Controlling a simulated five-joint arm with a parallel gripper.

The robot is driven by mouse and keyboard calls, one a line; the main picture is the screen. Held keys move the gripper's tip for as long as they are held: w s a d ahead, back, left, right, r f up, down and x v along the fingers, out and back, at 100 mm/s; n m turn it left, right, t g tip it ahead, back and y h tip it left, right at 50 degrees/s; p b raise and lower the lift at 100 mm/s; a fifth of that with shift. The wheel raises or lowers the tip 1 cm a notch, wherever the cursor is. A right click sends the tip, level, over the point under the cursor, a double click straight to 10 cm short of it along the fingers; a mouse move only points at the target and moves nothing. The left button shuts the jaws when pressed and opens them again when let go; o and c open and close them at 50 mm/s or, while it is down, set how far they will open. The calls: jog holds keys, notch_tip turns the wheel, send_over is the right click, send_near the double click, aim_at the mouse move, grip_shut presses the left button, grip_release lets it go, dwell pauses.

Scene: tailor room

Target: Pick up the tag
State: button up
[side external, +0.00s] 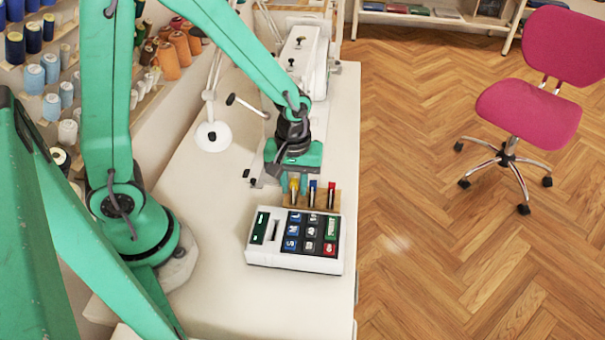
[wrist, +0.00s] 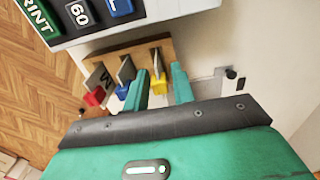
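Three small tags with coloured ends stand in a row at a wooden block (side external: 325,208). The yellow tag (side external: 294,187) is at the left in the side view, then the blue tag (side external: 312,190) and the red tag (side external: 331,191). My gripper (side external: 293,182) is open over the left end of the block. In the wrist view my gripper (wrist: 159,75) has its two green fingers apart, with the yellow tag (wrist: 158,86) between them. The blue tag (wrist: 122,91) is just outside one finger, and the red tag (wrist: 94,98) is farther left. I cannot tell whether a finger touches a tag.
A white keypad device (side external: 256,256) with coloured keys stands in front of the block. A sewing machine (side external: 300,52) is behind my gripper. A lamp base (side external: 213,136) stands to its left. The white table (side external: 220,215) is clear at the left of the device.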

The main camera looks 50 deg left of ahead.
aim_at(294, 183)
jog(key=shift+c, duration=0.4)
grip_shut()
jog(key=shift+r, duration=0.2)
jog(key=shift+r, duration=0.8)
jog(key=r, duration=0.2)
jog(key=shift+s+d+r, duration=0.2)
jog(key=shift+d+r, duration=0.15)
jog(key=s+d+r, duration=0.6)
jog(key=s+d, duration=0.1)
jog(key=d, duration=0.1)
jog(key=shift+r, duration=0.2)
jog(key=shift+d, duration=0.15)
jog(key=shift+s+f, duration=0.1)
